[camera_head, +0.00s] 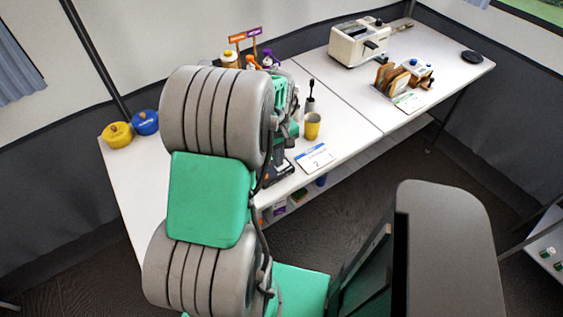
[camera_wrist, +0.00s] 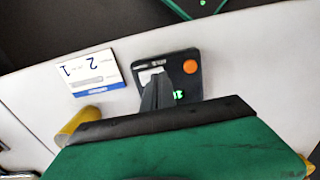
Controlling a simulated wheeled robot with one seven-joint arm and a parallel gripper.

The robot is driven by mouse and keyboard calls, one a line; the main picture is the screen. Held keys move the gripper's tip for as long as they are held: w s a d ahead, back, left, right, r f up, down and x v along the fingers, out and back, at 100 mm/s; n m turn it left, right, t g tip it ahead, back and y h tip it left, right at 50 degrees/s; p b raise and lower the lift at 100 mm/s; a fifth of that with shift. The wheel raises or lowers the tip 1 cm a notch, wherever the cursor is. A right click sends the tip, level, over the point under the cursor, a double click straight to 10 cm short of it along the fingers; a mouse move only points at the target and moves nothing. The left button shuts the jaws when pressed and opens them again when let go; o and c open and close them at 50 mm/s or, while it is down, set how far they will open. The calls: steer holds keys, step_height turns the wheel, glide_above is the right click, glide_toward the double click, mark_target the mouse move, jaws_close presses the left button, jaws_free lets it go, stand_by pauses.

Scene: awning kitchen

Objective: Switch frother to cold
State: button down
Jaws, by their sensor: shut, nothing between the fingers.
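The frother (camera_wrist: 194,84) shows in the wrist view as a dark unit with an orange round button, a pale patch and a small green-lit mark. In the head view, a dark base (camera_head: 279,172), apparently the same unit, sits near the table's front edge, partly hidden by my arm. My gripper (camera_wrist: 157,78) is shut and empty. Its fingertips are over the frother's panel, beside the pale patch and left of the orange button. I cannot tell whether they touch it. The cold setting's label is not readable.
A card with the numbers 1 and 2 (camera_wrist: 90,75) lies next to the frother. A yellow cup (camera_head: 312,126) stands close behind. Blue (camera_head: 145,123) and yellow (camera_head: 117,135) pots are at the left end. A toaster (camera_head: 352,45) and bread rack (camera_head: 402,78) stand further right.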

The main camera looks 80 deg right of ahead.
steer(key=shift+r, duration=0.45)
step_height(320, 180, up, 10)
steer(key=p, duration=0.7)
stand_by(3.0)
